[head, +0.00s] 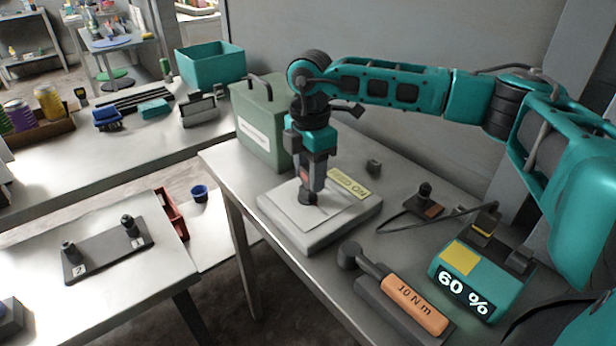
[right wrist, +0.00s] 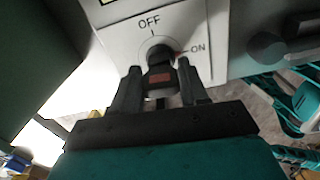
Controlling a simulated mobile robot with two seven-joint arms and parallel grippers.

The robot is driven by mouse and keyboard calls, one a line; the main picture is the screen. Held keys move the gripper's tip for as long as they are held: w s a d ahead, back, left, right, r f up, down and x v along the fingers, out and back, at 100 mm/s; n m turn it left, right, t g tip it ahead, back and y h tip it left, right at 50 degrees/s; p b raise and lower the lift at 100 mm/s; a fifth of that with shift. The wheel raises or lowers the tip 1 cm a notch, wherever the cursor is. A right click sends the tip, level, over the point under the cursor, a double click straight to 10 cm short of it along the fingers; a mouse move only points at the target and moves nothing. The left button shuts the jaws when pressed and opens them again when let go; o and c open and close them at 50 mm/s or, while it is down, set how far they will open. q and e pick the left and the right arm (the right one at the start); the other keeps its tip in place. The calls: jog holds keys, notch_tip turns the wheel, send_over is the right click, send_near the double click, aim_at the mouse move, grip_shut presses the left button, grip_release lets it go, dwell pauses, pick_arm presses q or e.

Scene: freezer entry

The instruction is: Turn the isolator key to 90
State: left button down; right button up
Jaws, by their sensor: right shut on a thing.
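The isolator (head: 345,225) is a pale flat box lying on the grey table, with a yellow label at its far right side. Its white face (right wrist: 115,38) shows OFF at the top and ON to the right in the right wrist view. The dark isolator key (right wrist: 160,57) stands up from this face, with a red patch on its near side. My right gripper (head: 308,192) points down at the box and is shut on the key; its fingers (right wrist: 160,85) stand either side of it. The fingers partly hide the key, so I cannot tell its exact angle. My left gripper is not in view.
A green case (head: 262,125) stands just behind the isolator. An orange-handled 10 N m wrench (head: 415,303) and a teal device reading 60 % (head: 468,278) lie to the right. A small dark block (head: 374,166) sits behind. A separate bench (head: 120,260) is at left.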

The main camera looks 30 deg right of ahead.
jog(key=shift+s+f, duration=0.1)
jog(key=shift+f, duration=0.05)
jog(key=o, duration=1.2)
jog(key=shift+o, duration=0.5)
jog(key=o, duration=0.4)
jog(key=shift+o, duration=0.2)
jog(key=shift+r, duration=0.2)
jog(key=shift+r+p, duration=0.65)
jog(key=shift+r, duration=2.8)
